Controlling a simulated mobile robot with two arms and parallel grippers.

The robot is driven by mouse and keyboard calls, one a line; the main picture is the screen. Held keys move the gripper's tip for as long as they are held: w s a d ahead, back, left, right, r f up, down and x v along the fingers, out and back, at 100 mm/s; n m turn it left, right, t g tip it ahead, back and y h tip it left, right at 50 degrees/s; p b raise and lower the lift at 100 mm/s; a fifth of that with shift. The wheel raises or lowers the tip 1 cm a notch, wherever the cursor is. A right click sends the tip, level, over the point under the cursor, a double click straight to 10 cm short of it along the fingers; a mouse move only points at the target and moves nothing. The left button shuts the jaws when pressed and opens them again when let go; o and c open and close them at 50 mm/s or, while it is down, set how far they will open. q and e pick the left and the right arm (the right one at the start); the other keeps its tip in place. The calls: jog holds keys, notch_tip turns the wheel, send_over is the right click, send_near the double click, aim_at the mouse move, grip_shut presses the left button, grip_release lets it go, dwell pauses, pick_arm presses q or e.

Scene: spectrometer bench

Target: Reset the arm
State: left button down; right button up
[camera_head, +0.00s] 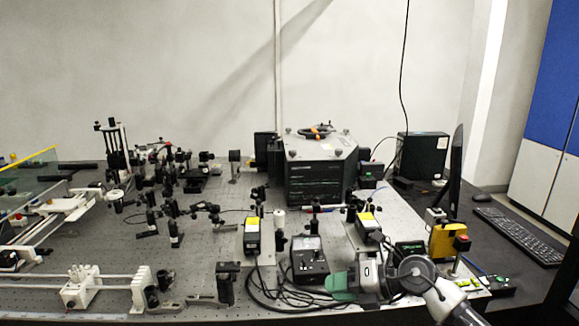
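My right arm comes in from the bottom right edge, and its gripper (345,285) is low over the front of the optical bench (205,270), right of the middle. The white body of its wrist shows with a pale green part at its left end. The fingers are too small and cluttered to tell whether they are open or shut, and I make out no held object. My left gripper and arm are not in view.
Close to my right gripper are a black meter box (309,262), looped black cables and a yellow box (449,241). A dark grey spectrometer housing (316,178) stands behind. Optical mounts crowd the left and middle. A monitor (456,172) and keyboard (520,236) are on the right.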

jog(key=s+a+r+m+t+y, duration=0.3)
jog(key=a+m+t+y, duration=0.1)
jog(key=m+t, duration=0.1)
jog(key=s+d+f+m+t+h, duration=0.1)
jog(key=s+d+f+m+h, duration=0.7)
jog(key=m, duration=0.6)
jog(key=s+d+f+m+t+h, duration=0.1)
jog(key=s+d+f+m+h, duration=0.7)
jog(key=m, duration=0.6)
jog(key=s+a+f+m+g, duration=0.15)
jog(key=s+g, duration=0.25)
jog(key=s, duration=0.4)
jog(key=s+f+m+g, duration=0.15)
jog(key=s+g, duration=0.25)
jog(key=s, duration=0.4)
notch_tip(320, 180, down, 26)
jog(key=n, duration=0.1)
jog(key=s+d+f+g, duration=0.2)
jog(key=s+f, duration=1.5)
jog(key=shift+d+h, duration=0.3)
